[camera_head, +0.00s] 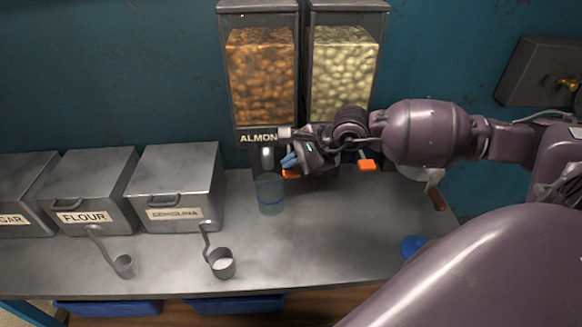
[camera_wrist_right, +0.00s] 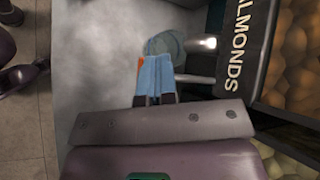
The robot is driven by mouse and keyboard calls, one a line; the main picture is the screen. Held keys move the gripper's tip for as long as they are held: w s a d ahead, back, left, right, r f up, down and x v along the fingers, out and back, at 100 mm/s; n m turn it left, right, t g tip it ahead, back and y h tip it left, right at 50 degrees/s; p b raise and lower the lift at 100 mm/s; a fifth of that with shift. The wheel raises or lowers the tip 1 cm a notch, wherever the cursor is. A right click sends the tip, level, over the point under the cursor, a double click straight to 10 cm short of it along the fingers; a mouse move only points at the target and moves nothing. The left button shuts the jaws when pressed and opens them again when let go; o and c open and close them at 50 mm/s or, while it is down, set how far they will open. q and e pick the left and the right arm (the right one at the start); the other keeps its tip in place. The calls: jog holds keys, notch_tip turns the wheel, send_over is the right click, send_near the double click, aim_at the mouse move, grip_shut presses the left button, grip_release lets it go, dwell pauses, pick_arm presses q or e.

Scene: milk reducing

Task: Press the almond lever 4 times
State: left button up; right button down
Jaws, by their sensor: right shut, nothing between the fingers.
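The almond dispenser (camera_head: 262,75) hangs on the back wall, a clear bin of brown nuts with an ALMONDS label, which also shows in the right wrist view (camera_wrist_right: 236,45). Its orange lever (camera_head: 291,173) is mostly hidden behind my right gripper (camera_head: 290,161). In the right wrist view the blue fingertips (camera_wrist_right: 156,78) are shut and empty, with a bit of orange beside them. I cannot tell whether they touch the lever. A clear bluish cup (camera_head: 269,195) stands on the counter below the spout; its rim shows in the wrist view (camera_wrist_right: 165,43). My left gripper is not in view.
A second dispenser (camera_head: 342,75) with pale nuts and its own orange lever (camera_head: 367,165) is to the right. Metal bins labelled FLOUR (camera_head: 100,190) and SEMOLINA (camera_head: 180,185) stand left, with scoops (camera_head: 222,263) before them. The counter's front middle is clear (camera_head: 320,245).

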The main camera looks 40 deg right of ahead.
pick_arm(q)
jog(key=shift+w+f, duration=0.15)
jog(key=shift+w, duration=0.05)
pick_arm(e)
jog(key=shift+f, duration=0.4)
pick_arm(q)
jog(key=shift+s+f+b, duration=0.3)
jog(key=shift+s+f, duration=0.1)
pick_arm(e)
jog(key=shift+f, duration=0.3)
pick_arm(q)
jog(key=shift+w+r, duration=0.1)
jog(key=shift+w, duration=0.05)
pick_arm(e)
jog(key=shift+r, duration=0.1)
jog(key=shift+r+p, duration=0.55)
jog(key=shift+r, duration=0.45)
jog(key=shift+r+p, duration=0.3)
jog(key=shift+r, duration=0.35)
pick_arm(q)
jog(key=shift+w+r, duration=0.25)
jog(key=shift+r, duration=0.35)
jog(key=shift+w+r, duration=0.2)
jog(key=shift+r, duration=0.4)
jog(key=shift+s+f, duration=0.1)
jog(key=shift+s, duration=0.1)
